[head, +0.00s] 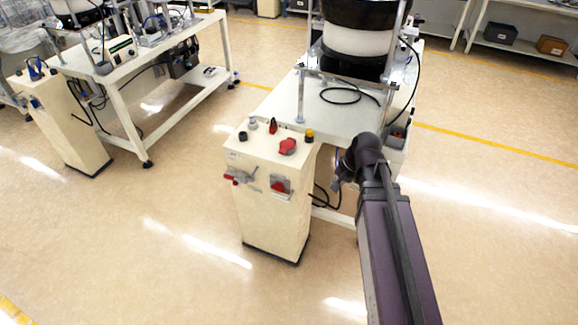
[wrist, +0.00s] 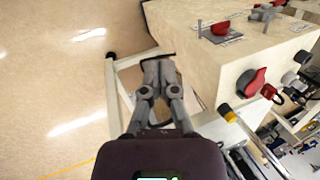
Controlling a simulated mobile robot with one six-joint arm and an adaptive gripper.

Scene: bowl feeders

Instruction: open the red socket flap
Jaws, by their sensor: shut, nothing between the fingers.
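A red flap on a grey plate (head: 280,186) sits on the front face of a cream control cabinet (head: 272,222), on the right side of that face. In the wrist view the red flap (wrist: 220,28) shows near the top, lying against its plate; its hinge is too small to make out. My gripper (head: 338,180) is to the right of the cabinet, apart from the flap. In the wrist view my gripper (wrist: 159,68) is shut and empty, its tips beside the cabinet's edge.
A red-handled grey fitting (head: 238,176) is left of the flap. The cabinet top carries a large red knob (head: 288,146), a yellow-and-black knob (head: 309,136) and smaller controls. A white table (head: 318,115) with a bowl feeder stands behind. Open floor lies in front.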

